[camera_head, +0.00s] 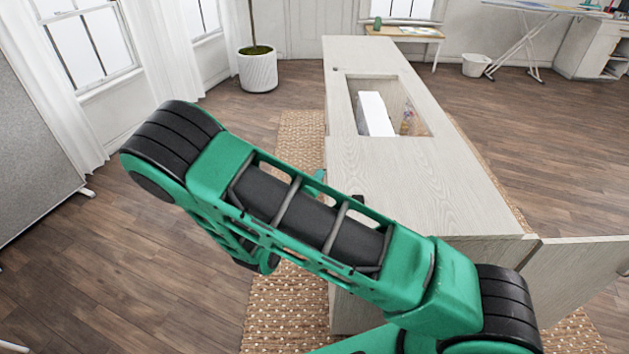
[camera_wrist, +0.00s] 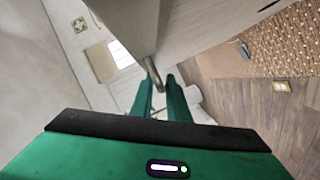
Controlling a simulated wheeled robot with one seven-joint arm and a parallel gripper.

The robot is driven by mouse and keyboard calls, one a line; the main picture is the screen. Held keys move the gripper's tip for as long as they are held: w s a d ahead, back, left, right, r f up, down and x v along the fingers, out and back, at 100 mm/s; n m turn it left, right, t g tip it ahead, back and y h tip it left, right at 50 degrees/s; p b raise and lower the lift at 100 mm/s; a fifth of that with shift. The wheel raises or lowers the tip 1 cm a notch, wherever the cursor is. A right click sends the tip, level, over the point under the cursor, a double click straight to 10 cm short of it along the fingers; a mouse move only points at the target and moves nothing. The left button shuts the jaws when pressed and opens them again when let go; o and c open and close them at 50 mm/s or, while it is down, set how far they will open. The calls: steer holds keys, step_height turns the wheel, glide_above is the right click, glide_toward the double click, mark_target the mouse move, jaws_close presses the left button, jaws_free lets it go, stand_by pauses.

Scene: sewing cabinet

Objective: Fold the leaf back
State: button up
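The pale wood sewing cabinet (camera_head: 430,185) has a long flat top running away from me, with a rectangular opening in it. I cannot tell for sure which part of the top is the leaf; no raised leaf shows in the head view. In the wrist view, a pale wood panel (camera_wrist: 205,28) fills the upper middle, and a thin metal rod (camera_wrist: 153,72) sticks out from near its edge. My gripper (camera_wrist: 161,82) has its two green fingers apart, with the rod's end at or just beyond the gap. In the head view my green arm hides most of the gripper.
A pale panel (camera_head: 575,278) stands out from the cabinet's near right corner. A white object (camera_head: 375,113) shows inside the opening. A woven rug (camera_head: 285,310) lies under the cabinet. A potted plant (camera_head: 258,70) stands at the back left. Wood floor is clear left and right.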

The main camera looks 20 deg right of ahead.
jaws_close()
steer(key=shift+f, duration=0.1)
stand_by(1.2)
steer(key=shift+a, duration=0.15)
